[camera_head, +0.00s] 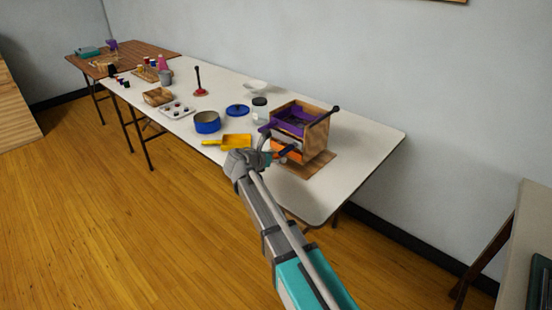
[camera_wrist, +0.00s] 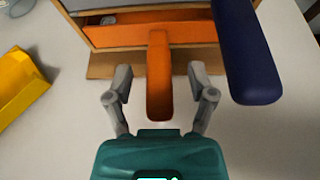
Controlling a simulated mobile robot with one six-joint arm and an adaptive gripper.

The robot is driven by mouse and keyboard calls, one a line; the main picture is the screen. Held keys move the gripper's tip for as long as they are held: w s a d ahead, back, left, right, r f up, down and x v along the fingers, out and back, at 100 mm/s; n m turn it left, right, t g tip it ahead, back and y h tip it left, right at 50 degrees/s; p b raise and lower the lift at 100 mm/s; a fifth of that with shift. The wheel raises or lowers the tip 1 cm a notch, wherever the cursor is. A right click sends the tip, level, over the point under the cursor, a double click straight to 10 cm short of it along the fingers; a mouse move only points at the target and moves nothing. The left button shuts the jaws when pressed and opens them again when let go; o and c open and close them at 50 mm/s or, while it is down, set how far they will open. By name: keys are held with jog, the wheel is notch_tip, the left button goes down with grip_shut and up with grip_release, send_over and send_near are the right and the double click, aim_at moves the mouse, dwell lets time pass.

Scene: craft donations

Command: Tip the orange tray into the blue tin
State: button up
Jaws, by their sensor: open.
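The orange tray (camera_head: 291,154) sits low in a wooden box, partly hidden by my arm. In the wrist view its orange front (camera_wrist: 195,33) shows, with an orange handle (camera_wrist: 159,70) sticking out towards me. My gripper (camera_wrist: 160,80) is open, with one finger on each side of the handle and visible gaps between. Something small and grey shows in the tray's left end, too cut off to name. The blue tin (camera_head: 207,123) stands open on the table, left of the box; its inside is mostly hidden.
A purple tray (camera_head: 292,121) sits above in the wooden box (camera_head: 316,139). A dark blue bar (camera_wrist: 246,55) juts close by my right finger. A yellow scoop (camera_head: 237,141) lies between tin and box. A blue lid (camera_head: 238,110) and a jar (camera_head: 259,109) stand behind.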

grip_shut()
dwell(0.5)
jog(key=shift+r, duration=0.2)
dwell(0.3)
jog(key=s+a, duration=1)
jog(key=s, duration=0.3)
jog(key=shift+s+a, duration=0.15)
jog(key=shift+a, duration=0.1)
dwell(2.7)
jog(key=shift+s, duration=0.1)
dwell(0.4)
